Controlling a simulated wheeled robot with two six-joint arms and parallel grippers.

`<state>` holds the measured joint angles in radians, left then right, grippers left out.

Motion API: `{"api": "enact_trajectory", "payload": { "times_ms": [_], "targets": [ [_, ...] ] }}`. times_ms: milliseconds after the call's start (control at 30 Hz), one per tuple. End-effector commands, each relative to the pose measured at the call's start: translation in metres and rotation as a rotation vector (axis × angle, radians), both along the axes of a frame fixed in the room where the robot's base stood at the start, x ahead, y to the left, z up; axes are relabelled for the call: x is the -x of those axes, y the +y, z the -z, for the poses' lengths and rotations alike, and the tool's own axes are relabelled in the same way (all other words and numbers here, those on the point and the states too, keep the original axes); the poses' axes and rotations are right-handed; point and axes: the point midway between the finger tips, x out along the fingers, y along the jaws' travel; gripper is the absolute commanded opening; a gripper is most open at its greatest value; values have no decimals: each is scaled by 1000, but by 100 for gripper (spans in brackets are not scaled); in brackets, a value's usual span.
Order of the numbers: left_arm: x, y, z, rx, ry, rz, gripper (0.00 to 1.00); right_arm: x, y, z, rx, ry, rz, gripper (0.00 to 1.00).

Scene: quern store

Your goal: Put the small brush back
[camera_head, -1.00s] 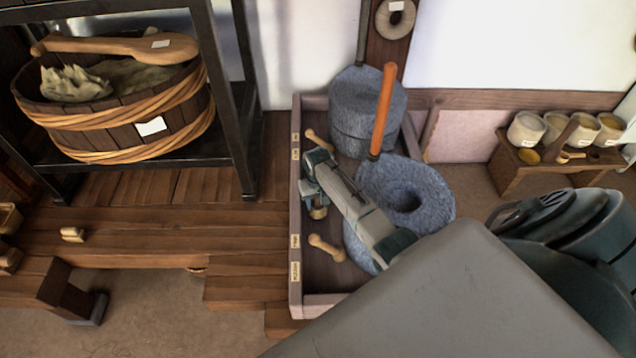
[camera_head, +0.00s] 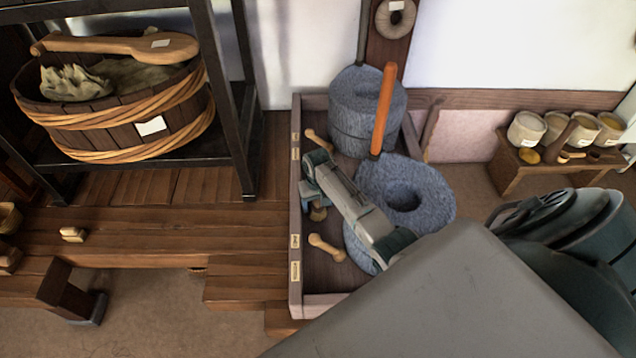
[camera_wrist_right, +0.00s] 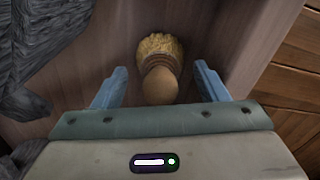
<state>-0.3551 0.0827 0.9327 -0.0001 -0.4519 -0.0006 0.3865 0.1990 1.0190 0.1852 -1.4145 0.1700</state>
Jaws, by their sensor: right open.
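The small brush (camera_wrist_right: 160,62) has a round wooden handle and pale yellow bristles. In the right wrist view it lies between the two blue fingers of my right gripper (camera_wrist_right: 160,72), with a gap on each side. The gripper is open. In the head view my right gripper (camera_head: 313,195) is over the left part of the wooden tray (camera_head: 299,215), and the brush (camera_head: 318,214) shows only partly beside it. Whether the brush rests fully on the tray floor is hard to tell. My left gripper is out of view.
Wooden pieces (camera_head: 326,248) lie in the tray. A dark shelf with a bucket (camera_head: 110,115) is left. My arm covers the tray's front right.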

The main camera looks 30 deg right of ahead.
Motion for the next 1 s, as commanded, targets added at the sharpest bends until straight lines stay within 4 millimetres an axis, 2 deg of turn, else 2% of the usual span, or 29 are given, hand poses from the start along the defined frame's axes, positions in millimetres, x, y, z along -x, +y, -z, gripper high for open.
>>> {"api": "enact_trajectory", "payload": {
  "times_ms": [300, 500, 700, 1000],
  "targets": [
    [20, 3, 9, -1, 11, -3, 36, -1, -1, -66, 1, -4, 0, 67],
    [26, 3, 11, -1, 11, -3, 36, -1, 0, -99, 1, -3, 0, 67],
    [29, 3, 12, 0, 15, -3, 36, 0, 0, -113, 0, 0, 1, 67],
    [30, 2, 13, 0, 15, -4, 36, 0, 0, -114, 0, 0, 1, 67]
  ]
}}
